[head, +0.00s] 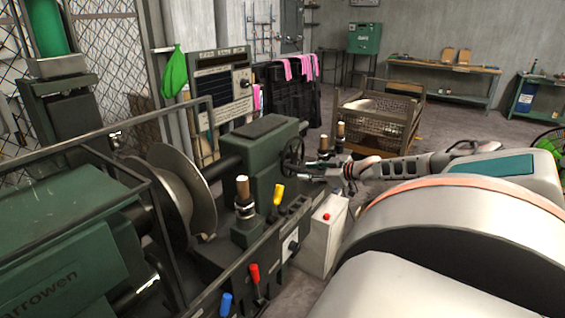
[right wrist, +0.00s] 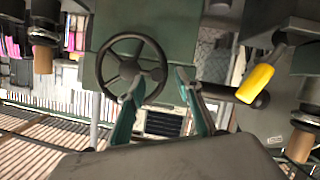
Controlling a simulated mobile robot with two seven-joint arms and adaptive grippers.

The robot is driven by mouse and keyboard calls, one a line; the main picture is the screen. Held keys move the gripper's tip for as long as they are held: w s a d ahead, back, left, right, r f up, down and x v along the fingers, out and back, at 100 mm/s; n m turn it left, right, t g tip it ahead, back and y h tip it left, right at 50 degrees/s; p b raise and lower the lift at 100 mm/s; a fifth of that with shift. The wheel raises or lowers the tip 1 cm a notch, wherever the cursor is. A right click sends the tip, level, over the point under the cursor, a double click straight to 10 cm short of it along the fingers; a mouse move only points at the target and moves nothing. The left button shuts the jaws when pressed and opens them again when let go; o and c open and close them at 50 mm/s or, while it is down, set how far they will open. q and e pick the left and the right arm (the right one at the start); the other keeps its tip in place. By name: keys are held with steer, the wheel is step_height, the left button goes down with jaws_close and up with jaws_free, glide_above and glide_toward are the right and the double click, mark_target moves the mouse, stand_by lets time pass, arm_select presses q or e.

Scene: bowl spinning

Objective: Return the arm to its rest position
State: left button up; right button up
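My right arm (head: 425,163) reaches in from the right, and its gripper (head: 316,171) is beside the dark handwheel (head: 292,157) of the green spinning lathe. In the right wrist view the gripper (right wrist: 156,80) has its two fingers apart with nothing held between them. The handwheel (right wrist: 115,48) is just beyond the fingers, and the left finger overlaps its lower right rim. I cannot tell whether they touch. My left gripper is not in view.
The lathe's green tailstock (head: 265,160) and metal disc (head: 182,190) are at left. A yellow-handled lever (head: 278,194) and a white box with a red button (head: 325,230) are close to the gripper. A mesh crate (head: 385,125) stands behind the arm. Open floor lies beyond.

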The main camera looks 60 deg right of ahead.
steer(key=s+a+f+g, duration=0.1)
steer(key=s+a+f, duration=0.1)
steer(key=s+f, duration=0.45)
steer(key=s+a+f+g, duration=0.1)
steer(key=s+a+f, duration=0.2)
steer(key=s+f, duration=0.35)
steer(key=s+a+f+g, duration=0.1)
steer(key=s+a+f, duration=0.2)
steer(key=a+f, duration=0.5)
steer(key=s+a+f+g, duration=0.1)
steer(key=s+a+f, duration=0.2)
steer(key=a+f, duration=0.5)
steer(key=a+f+y, duration=0.2)
steer(key=a+f, duration=0.1)
steer(key=a, duration=2)
steer(key=w+a+r+y, duration=0.1)
steer(key=w+a+r, duration=0.1)
steer(key=a, duration=0.7)
steer(key=w+a+r+n+t+y, duration=0.1)
steer(key=w+a+r, duration=0.1)
steer(key=a, duration=0.8)
steer(key=shift+w+r, duration=0.35)
steer(key=shift+r, duration=0.5)
